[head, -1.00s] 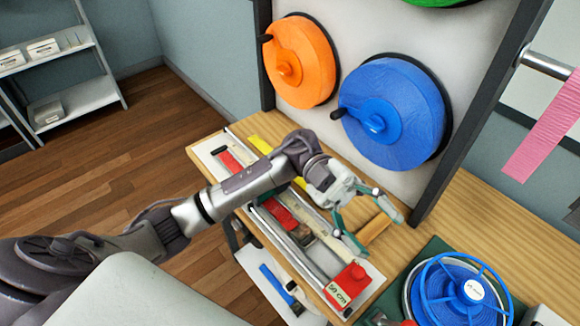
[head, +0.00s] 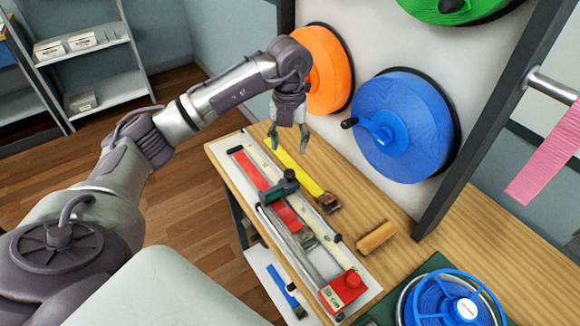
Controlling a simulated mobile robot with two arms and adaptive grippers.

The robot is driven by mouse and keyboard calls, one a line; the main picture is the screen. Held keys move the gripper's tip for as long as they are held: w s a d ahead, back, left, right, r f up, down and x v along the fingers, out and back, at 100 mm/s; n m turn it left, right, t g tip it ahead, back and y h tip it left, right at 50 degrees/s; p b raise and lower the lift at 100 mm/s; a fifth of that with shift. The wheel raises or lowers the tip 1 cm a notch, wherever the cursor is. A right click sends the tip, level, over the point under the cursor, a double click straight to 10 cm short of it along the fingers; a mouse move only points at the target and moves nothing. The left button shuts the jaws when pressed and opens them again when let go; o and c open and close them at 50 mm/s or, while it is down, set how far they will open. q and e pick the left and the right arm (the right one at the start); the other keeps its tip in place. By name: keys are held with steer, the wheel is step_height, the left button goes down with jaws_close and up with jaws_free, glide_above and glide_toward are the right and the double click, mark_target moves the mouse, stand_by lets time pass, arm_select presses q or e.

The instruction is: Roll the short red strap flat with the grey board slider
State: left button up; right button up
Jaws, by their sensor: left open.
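The red strap (head: 287,213) lies lengthwise on the white measuring board (head: 368,294). Its buckle end is near the board's middle. A dark slider (head: 280,187) with a green part sits across the metal rail and over the strap, hiding a piece of it. I cannot tell its exact colour. A red end block (head: 343,290) with a "50 cm" label is at the board's near end. My left gripper (head: 289,146) points down, open and empty, above the far part of the bench, behind the slider and apart from it. My right gripper is not in view.
A yellow strap (head: 298,172) with a buckle lies beside the board. A wooden-handled tool (head: 376,238) lies on the bench. A blue strap (head: 279,285) lies on a lower shelf. Orange (head: 326,75) and blue (head: 390,118) reels hang on the wall panel. A blue spool (head: 455,300) stands near right.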

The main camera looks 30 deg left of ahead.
mark_target(289, 172)
arm_select(q)
step_height(289, 172, down, 9)
steer(key=shift+f+p, duration=0.1)
steer(key=shift+p, duration=0.7)
jaws_close()
